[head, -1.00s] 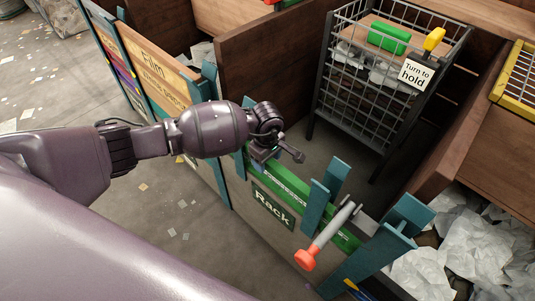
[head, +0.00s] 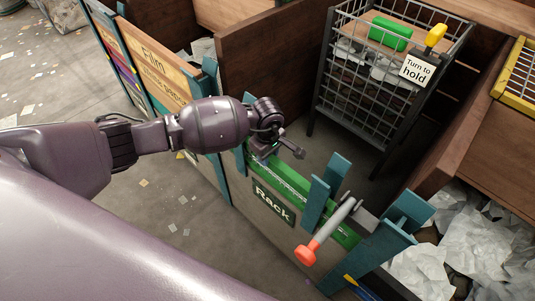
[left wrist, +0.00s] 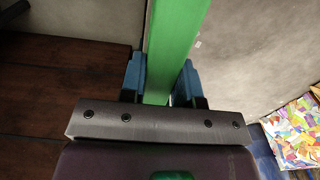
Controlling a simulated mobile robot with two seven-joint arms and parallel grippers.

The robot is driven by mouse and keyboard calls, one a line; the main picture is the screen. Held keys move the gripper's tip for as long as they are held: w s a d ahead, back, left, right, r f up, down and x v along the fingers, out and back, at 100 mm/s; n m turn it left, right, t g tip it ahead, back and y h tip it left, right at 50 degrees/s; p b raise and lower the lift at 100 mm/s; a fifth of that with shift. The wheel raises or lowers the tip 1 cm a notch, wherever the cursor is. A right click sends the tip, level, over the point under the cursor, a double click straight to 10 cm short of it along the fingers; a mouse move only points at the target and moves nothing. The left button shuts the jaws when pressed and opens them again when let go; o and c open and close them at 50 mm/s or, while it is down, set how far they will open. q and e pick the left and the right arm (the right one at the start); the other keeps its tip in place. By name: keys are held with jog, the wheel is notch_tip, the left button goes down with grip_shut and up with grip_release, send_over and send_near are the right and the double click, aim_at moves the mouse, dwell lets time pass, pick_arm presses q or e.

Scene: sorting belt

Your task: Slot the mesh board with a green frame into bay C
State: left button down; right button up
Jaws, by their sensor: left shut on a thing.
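A green-framed board (head: 290,188) shows in the head view as a long green top edge along the panel marked Rack (head: 272,205). My left gripper (head: 262,154) is shut on the far left part of this edge. In the left wrist view the green frame bar (left wrist: 176,45) runs between the blue fingers (left wrist: 161,85). The board's mesh face and lower part are hidden, so I cannot tell how it is seated. No bay letter C is readable. My right gripper is not in view.
A grey lever with a red grip (head: 306,253) lies across the panel between teal posts (head: 325,190). Behind stands a wire cage (head: 365,95) with a green block (head: 390,34), a yellow handle (head: 436,35) and a "Turn to hold" sign (head: 416,70). Crumpled paper (head: 420,272) lies at right.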

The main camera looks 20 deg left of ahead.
pick_arm(q)
jog(key=r+p, duration=0.2)
jog(key=r, duration=0.2)
jog(key=shift+w+r, duration=0.2)
notch_tip(320, 180, up, 29)
jog(key=p, duration=1.2)
jog(key=shift+s, duration=0.15)
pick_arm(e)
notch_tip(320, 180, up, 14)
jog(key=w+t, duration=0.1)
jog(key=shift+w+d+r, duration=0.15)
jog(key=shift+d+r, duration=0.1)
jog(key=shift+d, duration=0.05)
pick_arm(q)
jog(key=shift+f, duration=0.1)
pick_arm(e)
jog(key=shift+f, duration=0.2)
